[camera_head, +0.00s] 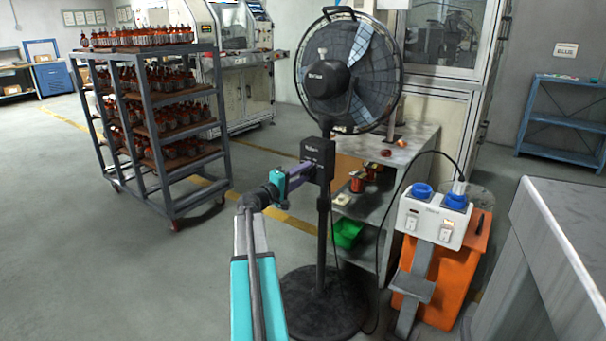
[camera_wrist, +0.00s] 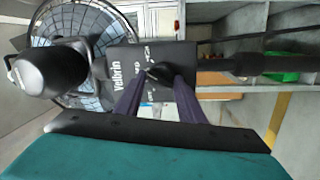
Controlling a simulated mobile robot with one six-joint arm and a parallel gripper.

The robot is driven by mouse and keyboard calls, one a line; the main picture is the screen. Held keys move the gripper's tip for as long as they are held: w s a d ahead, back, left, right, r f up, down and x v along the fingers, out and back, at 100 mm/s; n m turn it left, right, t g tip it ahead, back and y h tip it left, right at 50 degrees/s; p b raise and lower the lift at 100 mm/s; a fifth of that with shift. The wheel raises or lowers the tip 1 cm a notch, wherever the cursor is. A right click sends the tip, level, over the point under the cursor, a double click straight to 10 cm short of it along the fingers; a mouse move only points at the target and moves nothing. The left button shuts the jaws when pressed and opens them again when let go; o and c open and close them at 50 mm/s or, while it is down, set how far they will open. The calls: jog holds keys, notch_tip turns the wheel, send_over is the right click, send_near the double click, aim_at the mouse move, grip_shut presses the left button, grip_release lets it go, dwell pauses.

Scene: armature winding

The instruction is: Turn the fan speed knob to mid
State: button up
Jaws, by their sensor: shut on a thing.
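A black pedestal fan (camera_head: 326,80) stands on a round base in the middle of the head view. Its dark control box (camera_head: 318,152) sits on the pole below the fan head. In the wrist view the control box (camera_wrist: 125,75) is large, with white lettering. My gripper (camera_head: 305,168) reaches the front of the box; in the wrist view its two fingers (camera_wrist: 162,78) close on the dark fan speed knob (camera_wrist: 158,71). The fingertips cover part of the knob and the markings beside it, so its setting cannot be read.
An orange bin (camera_head: 455,265) and a white socket box (camera_head: 432,221) with blue plugs stand right of the fan. A wheeled rack (camera_head: 185,200) of parts stands at left. A grey table (camera_head: 565,235) edges in at right.

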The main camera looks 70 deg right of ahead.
jog(key=shift+f+n, duration=0.25)
jog(key=shift+n, duration=0.65)
jog(key=o, duration=1)
jog(key=shift+c, duration=0.2)
jog(key=shift+r, duration=0.1)
jog(key=shift+w+a, duration=0.2)
jog(key=shift+a, duration=0.25)
jog(key=p+v, duration=0.1)
jog(key=v, duration=1.2)
jog(key=shift+f, duration=0.2)
